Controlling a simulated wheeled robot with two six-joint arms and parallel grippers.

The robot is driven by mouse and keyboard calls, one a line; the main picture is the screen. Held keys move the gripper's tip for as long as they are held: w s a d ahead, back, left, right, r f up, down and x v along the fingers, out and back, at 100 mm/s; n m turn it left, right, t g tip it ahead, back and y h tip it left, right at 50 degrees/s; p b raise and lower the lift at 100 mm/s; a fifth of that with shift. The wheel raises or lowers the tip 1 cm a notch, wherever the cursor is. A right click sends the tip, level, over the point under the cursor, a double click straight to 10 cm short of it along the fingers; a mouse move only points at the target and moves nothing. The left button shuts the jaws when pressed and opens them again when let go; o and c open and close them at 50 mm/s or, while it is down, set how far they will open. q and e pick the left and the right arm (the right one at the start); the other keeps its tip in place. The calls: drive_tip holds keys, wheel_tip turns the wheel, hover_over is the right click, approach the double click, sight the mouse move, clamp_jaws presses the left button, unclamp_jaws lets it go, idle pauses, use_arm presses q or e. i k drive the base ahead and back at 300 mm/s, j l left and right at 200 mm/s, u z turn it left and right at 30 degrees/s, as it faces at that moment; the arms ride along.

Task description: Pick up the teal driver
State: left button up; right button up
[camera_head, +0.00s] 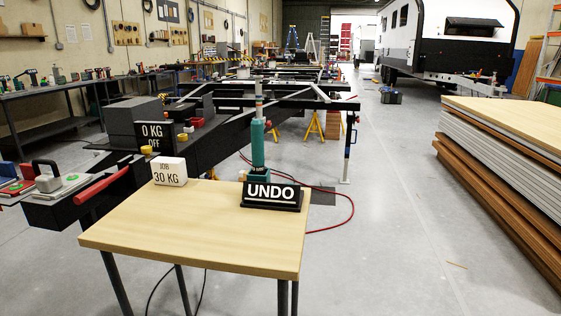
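A tall teal tool (257,145), which looks like the teal driver, stands upright near the far edge of the wooden table (190,235). It has a teal body, a wider teal lower part and a thin pale shaft pointing up. Its foot is hidden behind the black UNDO sign (271,195), so I cannot tell whether it rests on the table or stands behind it. Neither of my grippers is in view.
A white block marked JOB 30 KG (168,172) sits at the table's far left corner. A black 0 KG OFF sign (154,138) stands behind it. The dark chassis frame (205,148) lies beyond. Stacked panels (500,165) stand at right; the floor between is clear.

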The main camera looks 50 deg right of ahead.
sight(257, 125)
drive_tip(key=z, duration=2.4)
drive_tip(key=j, duration=0.65)
drive_tip(key=k+j, duration=0.1)
drive_tip(key=j, duration=0.55)
